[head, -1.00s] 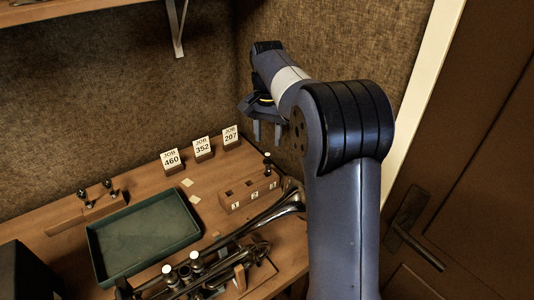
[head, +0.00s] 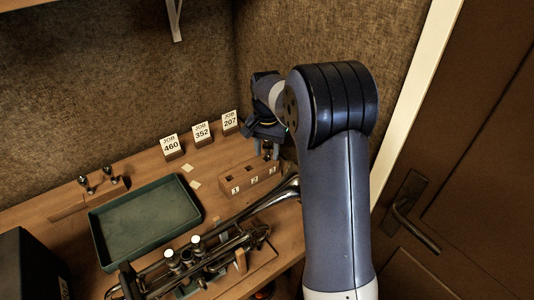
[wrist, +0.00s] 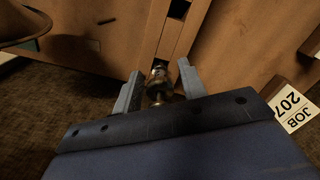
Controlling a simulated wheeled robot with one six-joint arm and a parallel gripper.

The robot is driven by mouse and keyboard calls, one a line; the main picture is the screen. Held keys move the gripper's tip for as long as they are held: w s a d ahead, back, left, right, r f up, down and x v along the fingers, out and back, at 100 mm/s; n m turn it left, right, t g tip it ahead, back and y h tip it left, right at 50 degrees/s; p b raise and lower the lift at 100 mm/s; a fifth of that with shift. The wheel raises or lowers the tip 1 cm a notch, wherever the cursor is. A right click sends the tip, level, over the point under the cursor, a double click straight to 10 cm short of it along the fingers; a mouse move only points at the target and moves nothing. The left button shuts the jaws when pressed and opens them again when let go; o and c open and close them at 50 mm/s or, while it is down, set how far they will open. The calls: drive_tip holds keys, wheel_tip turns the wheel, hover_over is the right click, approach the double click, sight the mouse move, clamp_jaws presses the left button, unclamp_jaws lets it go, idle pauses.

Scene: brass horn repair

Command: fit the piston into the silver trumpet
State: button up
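The silver trumpet (head: 262,208) lies along the bench front on a wooden support, with several valve tops showing and its bell toward the right; part of the bell also shows in the wrist view (wrist: 22,28). A piston (wrist: 158,80) stands in the right end, by number 3, of a wooden block (head: 236,179). My gripper (wrist: 160,88) is open, with one finger on each side of the piston and small gaps visible. In the head view my gripper (head: 264,147) is above the block's right end, and my arm hides part of it.
A green tray (head: 96,228) lies left of the block. Job cards 460 (head: 171,146), 352 (head: 202,132) and 207 (head: 230,122) stand behind. A holder with small parts (head: 100,184) is at the back left. A black box (head: 30,265) stands front left.

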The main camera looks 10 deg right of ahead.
clamp_jaws()
idle(0.4)
drive_tip(key=shift+r, duration=0.15)
